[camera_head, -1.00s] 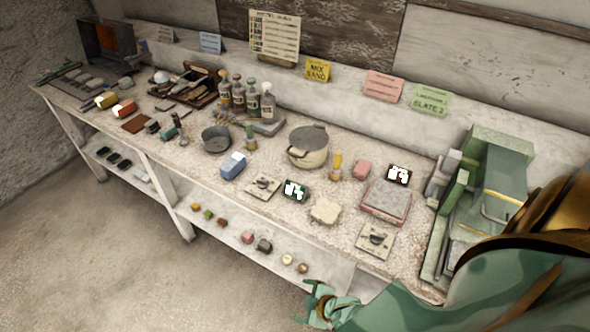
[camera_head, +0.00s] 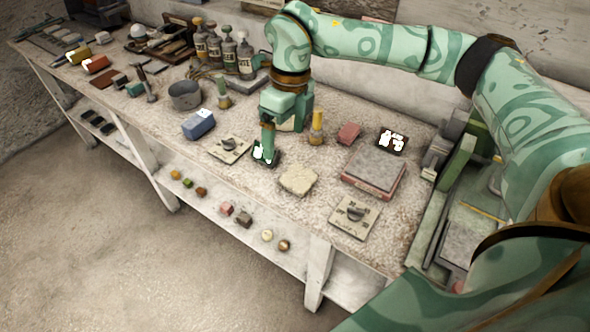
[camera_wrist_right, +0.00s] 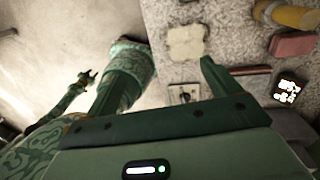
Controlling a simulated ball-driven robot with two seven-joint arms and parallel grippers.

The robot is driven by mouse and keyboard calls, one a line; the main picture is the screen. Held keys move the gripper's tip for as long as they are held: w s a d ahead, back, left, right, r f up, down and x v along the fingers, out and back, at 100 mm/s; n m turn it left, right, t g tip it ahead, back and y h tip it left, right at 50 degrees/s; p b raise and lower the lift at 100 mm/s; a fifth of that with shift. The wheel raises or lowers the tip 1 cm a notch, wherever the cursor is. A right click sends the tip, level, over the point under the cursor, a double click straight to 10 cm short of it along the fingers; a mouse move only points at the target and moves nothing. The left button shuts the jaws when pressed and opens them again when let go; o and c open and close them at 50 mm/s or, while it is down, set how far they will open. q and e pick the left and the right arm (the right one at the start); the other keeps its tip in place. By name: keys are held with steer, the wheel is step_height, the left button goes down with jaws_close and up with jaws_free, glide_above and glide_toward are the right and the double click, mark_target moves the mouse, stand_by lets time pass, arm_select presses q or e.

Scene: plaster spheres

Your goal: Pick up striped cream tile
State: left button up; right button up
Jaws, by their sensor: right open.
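A pale cream tile (camera_head: 298,180) lies flat near the table's front edge in the head view. It also shows at the top of the right wrist view (camera_wrist_right: 187,42). I cannot make out stripes on it. My right gripper (camera_head: 267,150) is open, pointing down left of the cream tile and apart from it. It is over a dark tile with white patches (camera_head: 262,156) and partly covers it. What looks like my left gripper (camera_wrist_right: 85,78) shows small in the right wrist view, away from the table; its jaws are too small to judge.
Right of the cream tile are a dial plate (camera_head: 355,216) and a slab on a reddish base (camera_head: 374,172). Another dial plate (camera_head: 229,148) and a blue block (camera_head: 198,124) lie to the left.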

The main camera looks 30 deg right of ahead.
steer(key=d+h, duration=0.2)
steer(key=d, duration=0.1)
steer(key=b, duration=0.3)
glide_above(299, 177)
steer(key=f, duration=0.9)
steer(key=shift+w, duration=0.2)
steer(key=shift+s+a+f+b, duration=0.1)
steer(key=shift+f+b, duration=0.3)
steer(key=shift+f, duration=0.35)
step_height(299, 177, down, 5)
steer(key=shift+r+b, duration=0.15)
steer(key=shift+b, duration=0.8)
arm_select(q)
step_height(299, 177, down, 6)
steer(key=s, duration=0.2)
steer(key=shift+s+g, duration=0.3)
steer(key=shift+g, duration=0.1)
arm_select(e)
steer(key=shift+s+r, duration=0.1)
steer(key=shift+r, duration=0.05)
arm_select(q)
steer(key=shift+s+d+r, duration=0.1)
steer(key=shift+d, duration=0.05)
arm_select(e)
steer(key=c, duration=1.2)
